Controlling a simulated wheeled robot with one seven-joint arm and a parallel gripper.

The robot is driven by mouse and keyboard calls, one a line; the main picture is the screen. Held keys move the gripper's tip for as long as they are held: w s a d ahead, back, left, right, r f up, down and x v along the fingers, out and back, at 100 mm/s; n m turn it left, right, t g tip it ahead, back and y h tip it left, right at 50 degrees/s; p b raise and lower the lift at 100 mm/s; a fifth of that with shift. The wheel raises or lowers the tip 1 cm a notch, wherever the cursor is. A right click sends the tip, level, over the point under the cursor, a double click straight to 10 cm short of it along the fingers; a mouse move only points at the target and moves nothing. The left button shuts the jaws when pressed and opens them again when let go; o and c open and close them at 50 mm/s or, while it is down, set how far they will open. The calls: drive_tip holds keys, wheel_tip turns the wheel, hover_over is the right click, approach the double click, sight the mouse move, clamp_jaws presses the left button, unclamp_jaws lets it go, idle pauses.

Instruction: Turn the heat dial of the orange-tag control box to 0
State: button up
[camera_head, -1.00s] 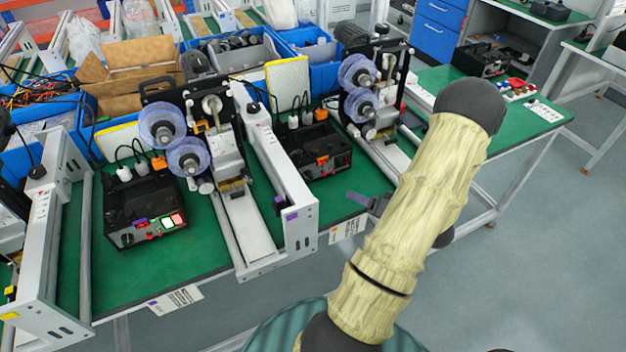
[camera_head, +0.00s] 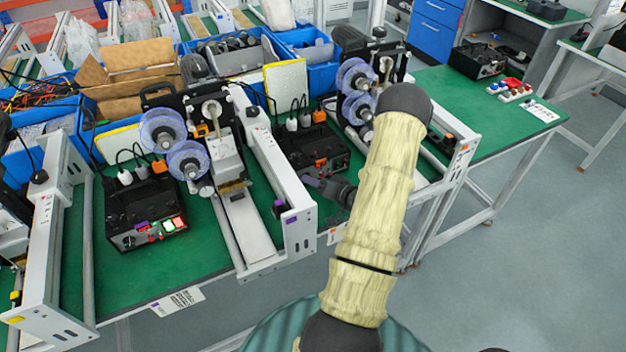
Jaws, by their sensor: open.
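The orange-tag control box (camera_head: 313,146) is a black box on the green bench, right of centre, with plugs and cables on its top. Its orange tag (camera_head: 321,164) shows on the front edge. The heat dial cannot be made out; the lower front face is small, dark and partly behind my gripper. My gripper (camera_head: 318,183) is open and empty, just in front of and below that box, its fingers pointing left. I cannot tell whether it touches the box. My pale arm covers the area to the right of it.
A similar control box (camera_head: 146,212) with a purple tag and lit switches stands at the left. A white metal frame (camera_head: 297,228) ends left of my gripper. Reel machines (camera_head: 205,140) stand behind.

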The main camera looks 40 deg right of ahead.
drive_tip(key=shift+w+f, duration=0.15)
drive_tip(key=shift+w, duration=0.5)
drive_tip(key=c, duration=1)
